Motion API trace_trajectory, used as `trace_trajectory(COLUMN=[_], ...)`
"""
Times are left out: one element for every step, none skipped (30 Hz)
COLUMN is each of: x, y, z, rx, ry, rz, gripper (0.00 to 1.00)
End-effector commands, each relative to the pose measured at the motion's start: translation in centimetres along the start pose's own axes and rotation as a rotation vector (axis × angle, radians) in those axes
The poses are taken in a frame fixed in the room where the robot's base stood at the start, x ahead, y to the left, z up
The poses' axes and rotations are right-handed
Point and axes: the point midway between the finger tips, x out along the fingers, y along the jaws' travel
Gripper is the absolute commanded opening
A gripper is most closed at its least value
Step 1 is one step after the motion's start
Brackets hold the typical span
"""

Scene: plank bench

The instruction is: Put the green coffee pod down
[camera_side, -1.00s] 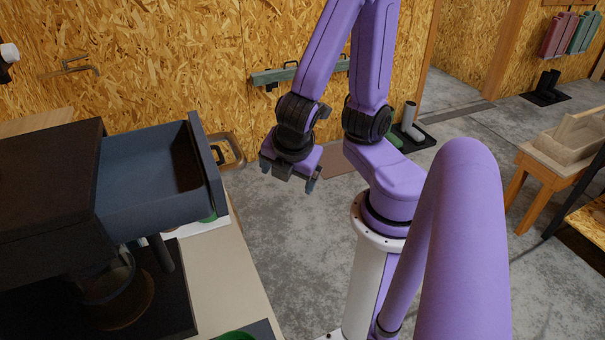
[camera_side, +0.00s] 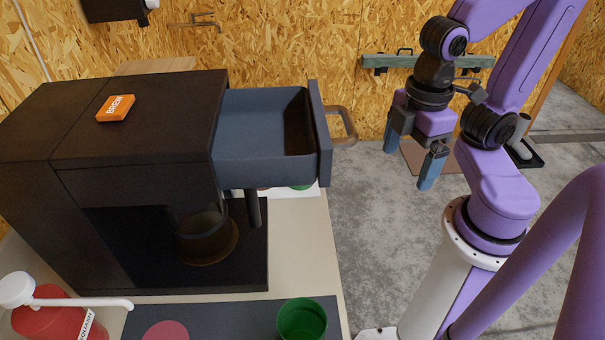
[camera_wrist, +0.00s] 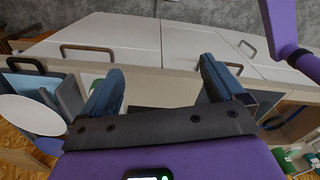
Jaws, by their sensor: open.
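My gripper (camera_side: 410,155) hangs in the air to the right of the coffee machine's open drawer, its fingers apart and nothing between them. The wrist view also shows my gripper (camera_wrist: 160,85) open and empty. A round green thing (camera_side: 302,318) stands on a dark mat at the bottom of the side view; I cannot tell whether it is the pod or a cup. A smaller green thing (camera_side: 303,187) shows on a white surface below the drawer, mostly hidden by it. The gripper is well apart from both.
A dark coffee machine (camera_side: 130,150) with an orange button block (camera_side: 115,107) and an open grey-blue drawer (camera_side: 262,140) stands on the bench. A glass pot (camera_side: 205,230) sits under it. A red bottle (camera_side: 55,318) is at lower left.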

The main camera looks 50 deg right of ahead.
Motion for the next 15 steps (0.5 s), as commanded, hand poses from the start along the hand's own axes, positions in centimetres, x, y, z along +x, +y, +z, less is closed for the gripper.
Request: trace_trajectory(x=[-1.6,-2.6,-4.1,-5.2,-6.3,-7.7,-8.7,-9.7,-10.8,-11.7,-12.5,-13.5,-14.3,-15.0,-15.0], y=[0.0,0.0,0.0,0.0,0.0,0.0,0.0,0.0,0.0,0.0,0.0,0.0,0.0,0.0,0.3], z=[-0.2,-0.3,-0.3,-0.4,-0.4,-0.4,-0.5,-0.4,-0.5,-0.5,-0.5,-0.6,-0.6,-0.5,-0.9], rx=[-0.001,-0.002,-0.003,-0.003,-0.004,-0.003,-0.003,-0.003,-0.002,-0.003,-0.003,-0.003,-0.003,-0.003,0.054], ry=[0.013,0.014,0.016,0.015,0.016,0.015,0.013,0.013,0.012,0.011,0.011,0.009,0.009,0.008,0.001], rz=[0.000,0.000,0.000,0.000,0.000,0.000,0.000,0.000,0.000,0.000,0.000,0.000,0.000,0.000,-0.002], gripper=[0.95,0.95,0.95,0.95,0.95,0.95,0.95,0.95,0.95,0.95,0.95,0.95,0.95,0.95,0.95])
